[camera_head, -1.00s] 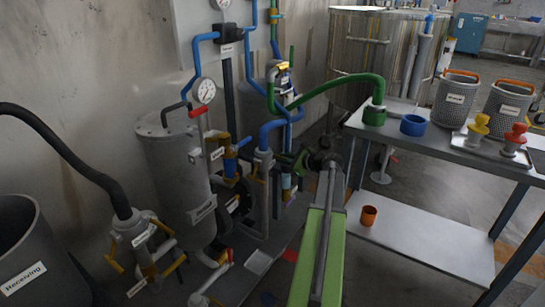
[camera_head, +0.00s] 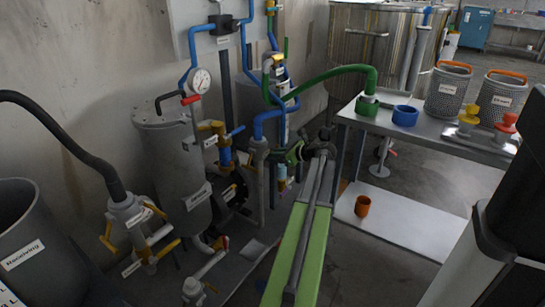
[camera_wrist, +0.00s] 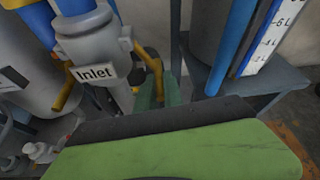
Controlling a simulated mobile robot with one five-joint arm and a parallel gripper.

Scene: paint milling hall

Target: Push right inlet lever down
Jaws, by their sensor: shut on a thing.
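In the wrist view, a grey inlet fitting (camera_wrist: 92,48) carries a white "Inlet" label. It has a yellow lever on each side. The right inlet lever (camera_wrist: 151,68) slants down to the right, its lower end at a green finger of my gripper (camera_wrist: 158,92). The left lever (camera_wrist: 64,92) hangs apart from it. My gripper is shut on the right lever, though the contact is partly hidden. In the head view, my gripper (camera_head: 292,153) is beside the grey inlet pipe (camera_head: 259,150); the lever cannot be made out there.
A grey tank with a gauge (camera_head: 170,160) and pipework stand left of my gripper. A grey table (camera_head: 440,140) with cups and baskets stands right, an orange cup (camera_head: 362,206) on its lower shelf. A graduated cylinder (camera_wrist: 268,35) is at right in the wrist view.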

